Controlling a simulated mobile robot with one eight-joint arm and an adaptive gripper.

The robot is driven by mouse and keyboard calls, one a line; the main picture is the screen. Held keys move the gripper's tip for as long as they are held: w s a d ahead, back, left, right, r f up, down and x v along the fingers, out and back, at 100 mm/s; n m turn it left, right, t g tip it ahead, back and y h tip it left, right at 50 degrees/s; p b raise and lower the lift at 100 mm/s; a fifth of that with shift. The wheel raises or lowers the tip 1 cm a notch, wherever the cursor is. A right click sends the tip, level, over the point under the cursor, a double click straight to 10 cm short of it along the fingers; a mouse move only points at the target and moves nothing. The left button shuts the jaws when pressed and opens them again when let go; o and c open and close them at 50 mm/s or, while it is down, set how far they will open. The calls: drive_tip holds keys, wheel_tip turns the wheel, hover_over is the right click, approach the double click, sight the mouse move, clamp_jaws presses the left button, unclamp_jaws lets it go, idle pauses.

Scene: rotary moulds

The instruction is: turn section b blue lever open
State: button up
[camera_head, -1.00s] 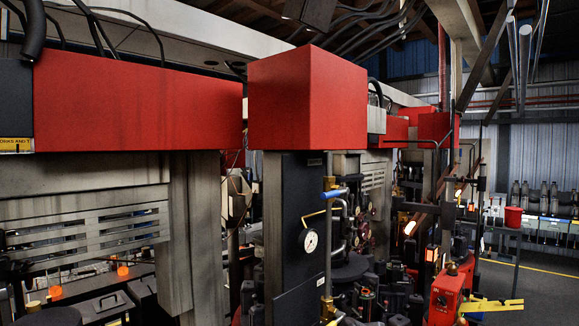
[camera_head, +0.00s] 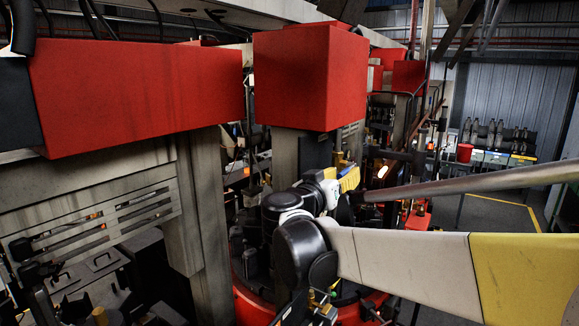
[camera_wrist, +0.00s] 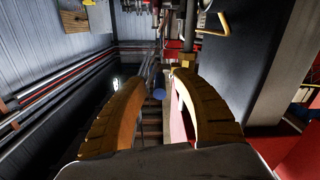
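The blue lever (camera_wrist: 159,94) shows in the wrist view as a small blue rounded end in the gap between my fingers. In the head view a little blue (camera_head: 347,170) shows at my gripper, and the rest of the lever is hidden. My gripper (camera_wrist: 160,79) has two curved, ribbed, yellow-brown fingers standing apart on either side of the blue end. In the head view my gripper (camera_head: 348,179) is at the dark panel below the red box. I cannot tell whether a finger touches the lever.
A red box (camera_head: 310,78) hangs just above my gripper, over a dark panel. A yellow bent handle (camera_wrist: 238,24) stands at upper right in the wrist view, against a dark panel (camera_wrist: 245,75). Pipes (camera_wrist: 75,80) run along the left wall. Bottles and a red bucket (camera_head: 464,153) stand far back.

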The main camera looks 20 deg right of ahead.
sight(348, 168)
drive_tip(key=shift+x, duration=1.5)
clamp_jaws()
drive_tip(key=shift+r+p, duration=0.1)
drive_tip(key=shift+p, duration=0.25)
